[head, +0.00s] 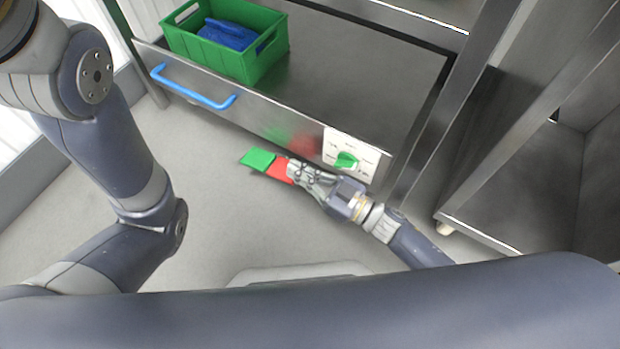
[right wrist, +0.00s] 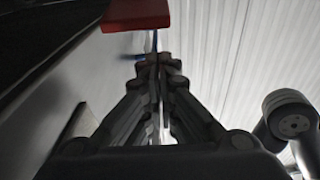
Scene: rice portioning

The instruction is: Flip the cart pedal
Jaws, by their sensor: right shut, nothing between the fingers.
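The cart pedal is a flat plate with a green half (head: 257,159) and a red half (head: 279,169), below the front edge of the cart (head: 270,127) in the head view. The green half points left, away from my right gripper (head: 292,171). That gripper is shut and empty, with its fingertips at the red half. I cannot tell whether they touch it. In the right wrist view the shut fingers (right wrist: 158,62) point up towards the red half (right wrist: 136,14), which is at the top edge. My left arm shows, but its gripper does not.
A green crate (head: 265,62) with a blue item (head: 228,34) stands on the cart. A steel shelf unit (head: 510,218) is at the right. The grey floor (head: 215,215) left of the pedal is clear.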

